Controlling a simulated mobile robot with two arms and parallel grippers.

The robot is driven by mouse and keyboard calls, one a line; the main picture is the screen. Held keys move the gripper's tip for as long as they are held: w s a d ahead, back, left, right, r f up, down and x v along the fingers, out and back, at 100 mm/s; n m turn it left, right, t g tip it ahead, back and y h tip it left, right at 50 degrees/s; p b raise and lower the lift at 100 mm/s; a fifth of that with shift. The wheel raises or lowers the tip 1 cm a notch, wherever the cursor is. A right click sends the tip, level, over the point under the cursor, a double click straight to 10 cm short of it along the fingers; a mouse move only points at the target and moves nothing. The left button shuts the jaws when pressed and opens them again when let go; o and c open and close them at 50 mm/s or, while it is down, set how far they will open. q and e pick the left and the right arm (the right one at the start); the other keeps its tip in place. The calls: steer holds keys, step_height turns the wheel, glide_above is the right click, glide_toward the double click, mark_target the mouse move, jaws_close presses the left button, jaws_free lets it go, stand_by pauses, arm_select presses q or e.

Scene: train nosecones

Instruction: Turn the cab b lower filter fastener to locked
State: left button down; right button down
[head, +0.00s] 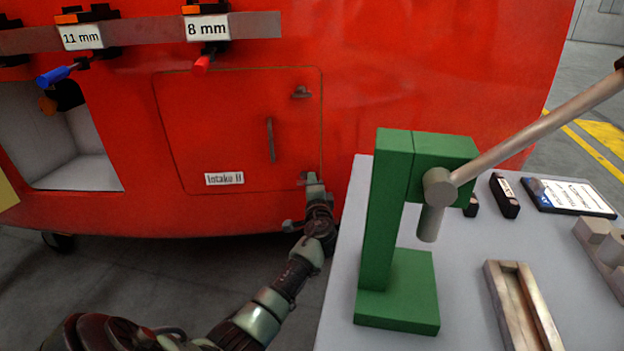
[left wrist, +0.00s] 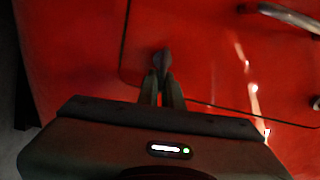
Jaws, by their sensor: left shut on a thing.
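The red Intake B panel (head: 235,150) is closed flush in the red cab front, with a vertical grey handle near its right side. The lower filter fastener (left wrist: 162,58) is a small dark grey piece at the panel's lower right corner. My left gripper (head: 313,180) reaches up to that corner from below. In the left wrist view, my left gripper (left wrist: 163,84) has its fingers closed on the fastener, hiding part of it. The fastener's exact angle is hard to read. The upper fastener (head: 301,92) sits at the panel's upper right. My right gripper is not in view.
A grey table (head: 460,300) stands right of my left arm, with a green lever press (head: 385,220) near its left edge. A rail (head: 140,33) with tools labelled 11 mm and 8 mm runs above the panel. An open bay (head: 75,165) is left.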

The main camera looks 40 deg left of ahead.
arm_select(q)
steer(key=shift+f+m, duration=0.15)
steer(key=shift+m, duration=0.35)
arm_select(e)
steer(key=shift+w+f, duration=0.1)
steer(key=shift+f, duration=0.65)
arm_select(q)
steer(key=c, duration=1.6)
jaws_free()
